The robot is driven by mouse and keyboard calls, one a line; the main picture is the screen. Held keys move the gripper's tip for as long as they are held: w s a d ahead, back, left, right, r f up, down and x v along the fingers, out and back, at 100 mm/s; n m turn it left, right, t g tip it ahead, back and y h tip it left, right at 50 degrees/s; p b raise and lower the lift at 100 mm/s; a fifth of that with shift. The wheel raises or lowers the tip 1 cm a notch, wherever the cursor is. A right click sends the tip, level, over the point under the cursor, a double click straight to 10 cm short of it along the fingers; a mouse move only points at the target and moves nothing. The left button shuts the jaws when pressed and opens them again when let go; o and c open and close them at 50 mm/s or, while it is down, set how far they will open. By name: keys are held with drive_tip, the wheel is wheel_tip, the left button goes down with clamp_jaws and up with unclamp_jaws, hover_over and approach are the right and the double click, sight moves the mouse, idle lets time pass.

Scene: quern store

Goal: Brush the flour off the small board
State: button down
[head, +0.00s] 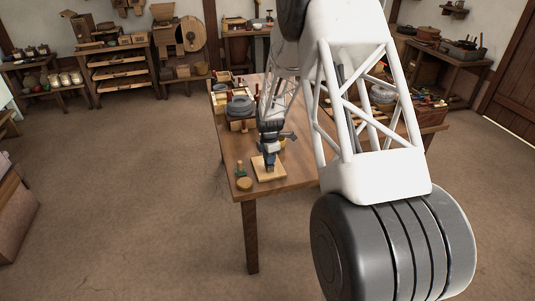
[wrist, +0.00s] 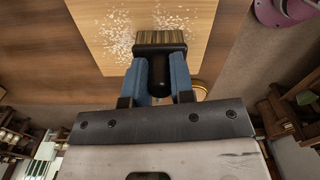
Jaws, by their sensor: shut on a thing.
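The small board (head: 262,174) is pale wood and lies on the table near its front edge. In the wrist view the board (wrist: 195,18) carries a scatter of white flour (wrist: 125,40), in a patch at the left and another at the upper right. My gripper (wrist: 158,82) is shut on the dark handle of a brush (wrist: 160,42). The brush has a dark ferrule and brown bristles, and it is over the near part of the board. In the head view my gripper (head: 270,160) is above the board. I cannot tell whether the bristles touch it.
A round wooden piece (head: 244,184) and a small green thing (head: 241,168) are left of the board. A grey quern (head: 240,107) stands farther back on the table (head: 232,150). My arm hides much of the table's right side.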

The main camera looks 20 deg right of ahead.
drive_tip(key=shift+s+f, duration=0.1)
drive_tip(key=shift+s, duration=1.55)
drive_tip(key=shift+s+a, duration=0.4)
drive_tip(key=shift+a, duration=0.05)
drive_tip(key=shift+w+a+r, duration=0.1)
drive_tip(key=shift+w+r, duration=0.1)
drive_tip(key=shift+w, duration=0.85)
drive_tip(key=shift+w+f, duration=0.15)
drive_tip(key=shift+w, duration=3.6)
drive_tip(key=shift+w+f, duration=0.1)
drive_tip(key=shift+w, duration=0.25)
drive_tip(key=shift+w+r, duration=0.3)
drive_tip(key=shift+w, duration=0.35)
wheel_tip(320, 180, up, 8)
